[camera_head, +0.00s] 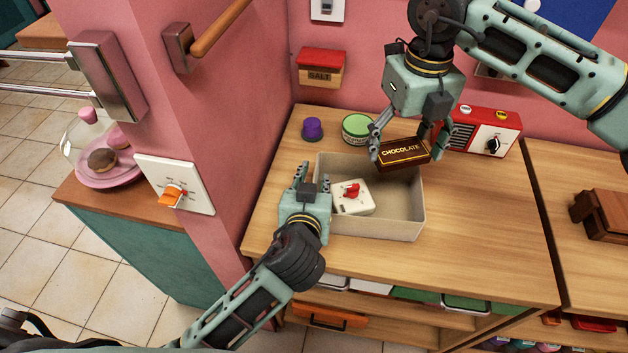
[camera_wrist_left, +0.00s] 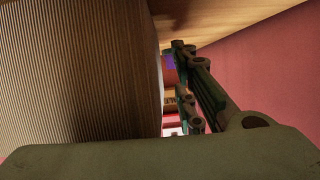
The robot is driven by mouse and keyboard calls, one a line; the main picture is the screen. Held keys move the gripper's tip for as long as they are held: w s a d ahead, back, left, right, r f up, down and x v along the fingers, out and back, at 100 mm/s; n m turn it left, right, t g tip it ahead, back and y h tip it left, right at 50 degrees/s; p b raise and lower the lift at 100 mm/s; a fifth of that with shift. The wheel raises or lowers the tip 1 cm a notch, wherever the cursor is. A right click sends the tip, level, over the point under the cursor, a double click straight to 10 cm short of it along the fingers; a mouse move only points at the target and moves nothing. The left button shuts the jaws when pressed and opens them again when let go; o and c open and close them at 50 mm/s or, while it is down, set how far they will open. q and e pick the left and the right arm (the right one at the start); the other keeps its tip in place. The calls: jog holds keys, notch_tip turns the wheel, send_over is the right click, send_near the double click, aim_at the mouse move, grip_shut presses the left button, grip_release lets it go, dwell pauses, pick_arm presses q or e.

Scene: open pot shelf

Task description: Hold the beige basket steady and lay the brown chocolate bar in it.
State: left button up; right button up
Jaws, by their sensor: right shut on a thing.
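The beige basket (camera_head: 395,227) stands on the wooden counter, and its ribbed wall (camera_wrist_left: 80,70) fills the left of the left wrist view. A white box with a red top detail (camera_head: 350,203) lies inside it. The brown chocolate bar (camera_head: 390,158), lettered CHOCOLATE, is above the basket's back right part. My right gripper (camera_head: 405,150) is shut on the bar and holds it tilted. My left gripper (camera_head: 302,178) is at the basket's left wall, its fingers seeming apart; whether it touches the wall is unclear. Its finger (camera_wrist_left: 195,85) shows in the left wrist view.
Behind the basket stand a purple-lidded jar (camera_head: 312,129), a green-lidded tin (camera_head: 356,129) and a red radio (camera_head: 485,130). A pink wall with a switch plate (camera_head: 175,185) rises at the left. The counter right of the basket (camera_head: 485,220) is clear.

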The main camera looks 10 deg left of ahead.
pick_arm(q)
jog(key=shift+w, duration=0.1)
jog(key=shift+c, duration=0.5)
grip_shut()
